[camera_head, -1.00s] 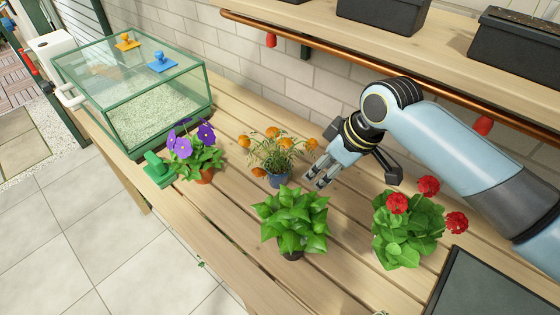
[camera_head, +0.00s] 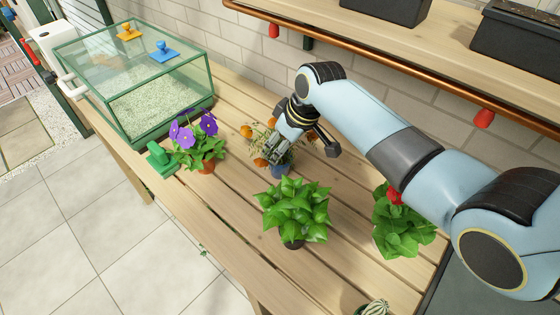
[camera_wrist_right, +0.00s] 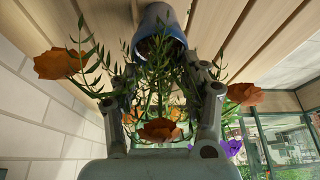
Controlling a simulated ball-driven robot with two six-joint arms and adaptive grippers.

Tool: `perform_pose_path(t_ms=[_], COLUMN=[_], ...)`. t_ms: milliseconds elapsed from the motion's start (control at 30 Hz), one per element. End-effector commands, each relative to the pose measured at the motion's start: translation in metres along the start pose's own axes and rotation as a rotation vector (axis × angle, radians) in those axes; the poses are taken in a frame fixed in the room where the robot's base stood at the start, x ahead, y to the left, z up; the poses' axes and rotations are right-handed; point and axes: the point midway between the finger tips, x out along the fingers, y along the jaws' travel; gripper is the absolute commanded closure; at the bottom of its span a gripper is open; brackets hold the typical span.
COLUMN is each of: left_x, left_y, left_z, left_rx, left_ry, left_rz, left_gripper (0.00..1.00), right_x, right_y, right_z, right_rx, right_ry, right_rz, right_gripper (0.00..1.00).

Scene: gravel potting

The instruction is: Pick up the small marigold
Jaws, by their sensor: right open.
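The small marigold has orange flowers (camera_head: 246,131) and a blue pot (camera_head: 279,170), and stands on the slatted bench. My right gripper (camera_head: 277,153) is over the plant and hides part of its foliage in the head view. In the right wrist view the open fingers of the right gripper (camera_wrist_right: 165,85) are on either side of the marigold's stems and leaves (camera_wrist_right: 160,82). The blue pot (camera_wrist_right: 160,22) lies just beyond the fingertips. Orange blooms show outside and between the fingers. My left gripper is not in view.
A purple-flowered plant (camera_head: 200,148) stands left of the marigold, beside a green stamp-like object (camera_head: 160,158). A leafy green plant (camera_head: 298,210) stands in front. A red-flowered plant (camera_head: 402,228) is partly behind my arm. A glass tank (camera_head: 150,108) holds gravel.

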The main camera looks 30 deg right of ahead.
Motion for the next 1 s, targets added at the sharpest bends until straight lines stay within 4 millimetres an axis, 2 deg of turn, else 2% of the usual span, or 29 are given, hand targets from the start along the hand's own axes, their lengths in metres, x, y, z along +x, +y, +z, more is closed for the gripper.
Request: perform_pose_path(t_ms=[133, 400, 500, 1000], left_x=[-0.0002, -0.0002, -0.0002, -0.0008], left_y=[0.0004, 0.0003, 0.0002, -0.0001], left_z=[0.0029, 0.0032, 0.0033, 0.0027], left_rx=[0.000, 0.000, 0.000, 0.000], left_ry=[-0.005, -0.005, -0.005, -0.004], left_rz=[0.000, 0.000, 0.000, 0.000], left_gripper=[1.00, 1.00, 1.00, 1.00], right_x=[-0.0005, -0.0007, -0.0008, -0.0015], right_y=[0.0001, 0.0002, 0.0002, 0.0004], right_z=[-0.0004, -0.0002, -0.0002, -0.0008], right_rx=[0.000, 0.000, 0.000, 0.000], right_ry=[0.001, 0.001, 0.001, 0.002], right_rz=[0.000, 0.000, 0.000, 0.001], right_gripper=[0.55, 0.90, 1.00, 1.00])
